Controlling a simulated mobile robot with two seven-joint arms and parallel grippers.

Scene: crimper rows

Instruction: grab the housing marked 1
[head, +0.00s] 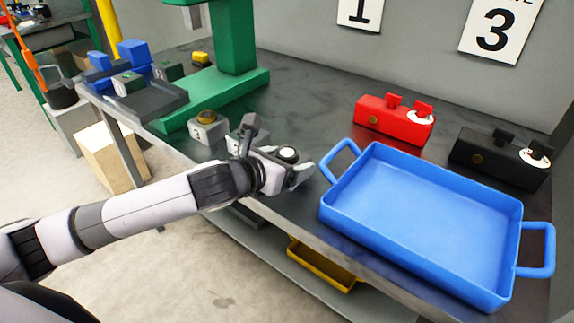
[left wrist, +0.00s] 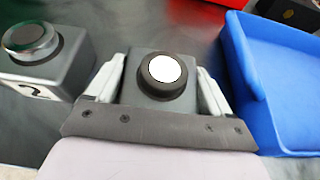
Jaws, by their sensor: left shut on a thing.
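My left gripper (head: 287,165) is shut on a grey block-shaped housing (left wrist: 148,92) with a black ring and a round white top. Its fingers lie on both sides of the housing in the left wrist view (left wrist: 160,88). The held housing's mark does not show. Another grey housing (left wrist: 52,72) stands to the left in the left wrist view, with a metal ring on top and a label that looks like a 2. In the head view a grey housing with a brass-coloured top (head: 208,128) stands left of my gripper. My right gripper is not in view.
A blue tray (head: 335,212) with two handles stands empty right of my gripper. A red box (head: 388,120) and a black box (head: 490,160) stand behind it. A green press (head: 215,90) and a dark tray (head: 155,102) are at the left. A yellow bin (head: 318,265) sits below.

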